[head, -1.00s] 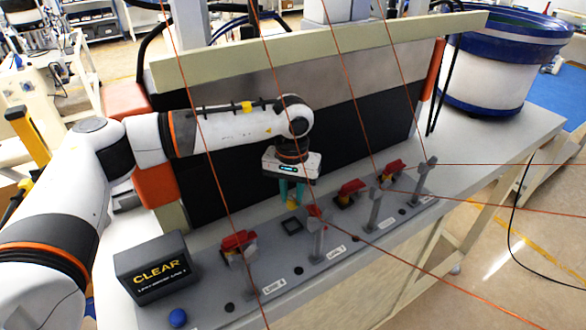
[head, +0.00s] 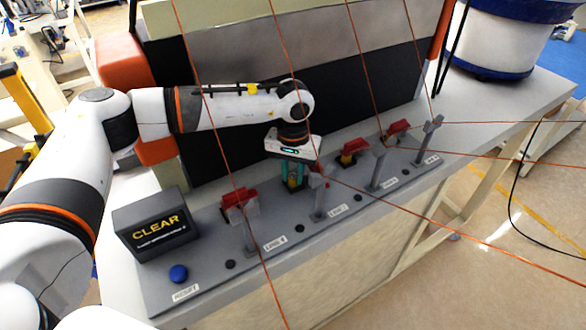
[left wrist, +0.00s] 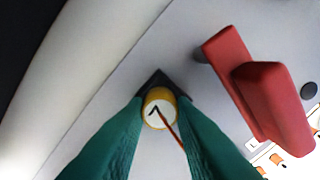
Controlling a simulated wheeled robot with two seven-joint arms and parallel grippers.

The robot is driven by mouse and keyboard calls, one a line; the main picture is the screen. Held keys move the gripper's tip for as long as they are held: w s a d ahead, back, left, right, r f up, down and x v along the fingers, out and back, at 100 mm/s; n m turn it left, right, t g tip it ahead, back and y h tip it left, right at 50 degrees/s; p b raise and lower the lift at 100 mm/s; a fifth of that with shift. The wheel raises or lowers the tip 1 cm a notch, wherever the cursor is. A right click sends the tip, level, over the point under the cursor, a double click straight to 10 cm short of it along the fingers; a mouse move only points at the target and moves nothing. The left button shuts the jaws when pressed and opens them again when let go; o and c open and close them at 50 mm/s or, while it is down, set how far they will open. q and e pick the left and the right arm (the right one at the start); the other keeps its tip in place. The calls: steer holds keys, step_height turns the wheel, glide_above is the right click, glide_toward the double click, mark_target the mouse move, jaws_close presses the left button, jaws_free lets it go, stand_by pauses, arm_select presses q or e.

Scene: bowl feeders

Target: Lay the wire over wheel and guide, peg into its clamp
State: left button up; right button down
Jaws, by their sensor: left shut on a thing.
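My left gripper (head: 293,178) is shut on a yellow peg, low over the grey panel (head: 205,262). In the left wrist view the peg (left wrist: 159,106) shows end-on between the teal fingers, with a thin orange wire (left wrist: 171,128) running from it to the lower right. A dark square clamp base (left wrist: 157,78) shows behind the peg; I cannot tell whether the peg is seated in it. A red lever (left wrist: 270,105) stands beside it, apart from the fingers. A grey post (head: 320,203) stands just right of the gripper, with an orange wire at its top. My right gripper is out of view.
Similar posts and red levers stand along the panel, including a near-left lever (head: 239,198) and two farther right (head: 354,146) (head: 397,127). Orange wires cross overhead and to the right. A black CLEAR box (head: 157,225) and blue button (head: 178,273) are at the left.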

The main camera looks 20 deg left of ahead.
arm_select(q)
steer(key=shift+f+b, duration=0.15)
steer(key=shift+b, duration=0.2)
stand_by(0.3)
steer(key=o, duration=1.1)
steer(key=shift+c, duration=0.2)
